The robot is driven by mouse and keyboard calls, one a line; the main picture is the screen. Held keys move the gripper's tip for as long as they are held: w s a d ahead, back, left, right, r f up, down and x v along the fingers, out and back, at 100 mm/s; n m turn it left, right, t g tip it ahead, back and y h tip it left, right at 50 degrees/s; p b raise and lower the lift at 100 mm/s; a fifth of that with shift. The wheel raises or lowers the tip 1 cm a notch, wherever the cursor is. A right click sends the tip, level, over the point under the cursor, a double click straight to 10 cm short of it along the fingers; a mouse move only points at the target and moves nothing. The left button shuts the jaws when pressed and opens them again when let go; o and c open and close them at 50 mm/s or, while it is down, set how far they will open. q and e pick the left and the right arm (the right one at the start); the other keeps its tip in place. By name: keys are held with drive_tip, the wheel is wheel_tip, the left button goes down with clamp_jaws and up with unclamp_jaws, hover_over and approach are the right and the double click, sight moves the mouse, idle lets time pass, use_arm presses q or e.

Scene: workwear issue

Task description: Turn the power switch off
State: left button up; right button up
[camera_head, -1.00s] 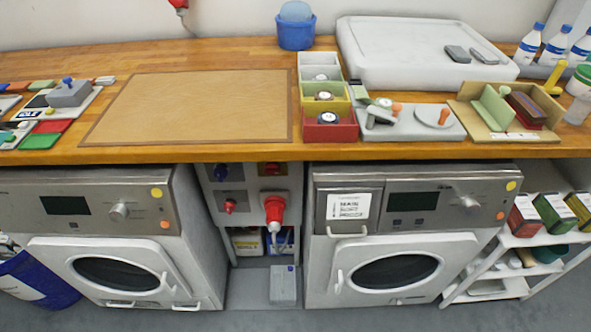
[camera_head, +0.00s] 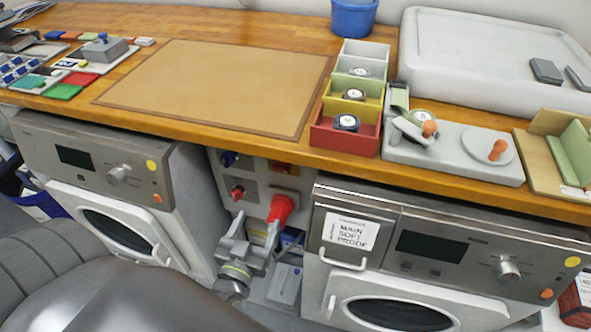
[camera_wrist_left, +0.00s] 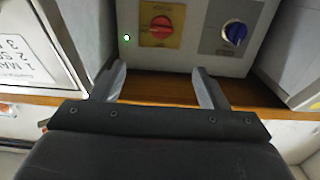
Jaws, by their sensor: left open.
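The power switch is a red rotary knob on a yellow plate (camera_wrist_left: 161,26), on the grey panel between the two machines. It is small at the top right of that panel in the head view (camera_head: 282,169). A green light (camera_wrist_left: 126,37) glows beside it in the left wrist view. My left gripper (camera_head: 254,236) is open in front of the panel's lower part, close to the large red plug (camera_head: 281,207); I cannot tell if they touch. In the left wrist view, its empty fingers (camera_wrist_left: 159,72) are apart, below the switch in the picture. My right gripper is not in view.
A blue knob (camera_wrist_left: 234,33) sits beside the switch. A smaller red connector (camera_head: 237,192) is lower on the panel. The wooden worktop edge (camera_head: 205,138) overhangs the panel. Machines stand left (camera_head: 95,165) and right (camera_head: 455,240), leaving a narrow gap.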

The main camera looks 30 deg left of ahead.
use_arm(q)
drive_tip(key=w+p, duration=0.1)
drive_tip(key=p, duration=0.4)
approach(280, 170)
drive_tip(key=w, duration=0.2)
drive_tip(key=x, duration=0.5)
drive_tip(key=shift+w+a+r+p, duration=0.1)
drive_tip(key=shift+w+a+p, duration=0.2)
drive_tip(key=shift+a, duration=0.05)
drive_tip(key=shift+w+a, duration=0.15)
drive_tip(key=shift+w, duration=0.5)
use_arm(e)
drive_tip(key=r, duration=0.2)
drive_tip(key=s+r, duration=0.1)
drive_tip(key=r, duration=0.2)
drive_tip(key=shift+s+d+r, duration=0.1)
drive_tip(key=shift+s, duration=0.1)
use_arm(q)
drive_tip(key=c, duration=1)
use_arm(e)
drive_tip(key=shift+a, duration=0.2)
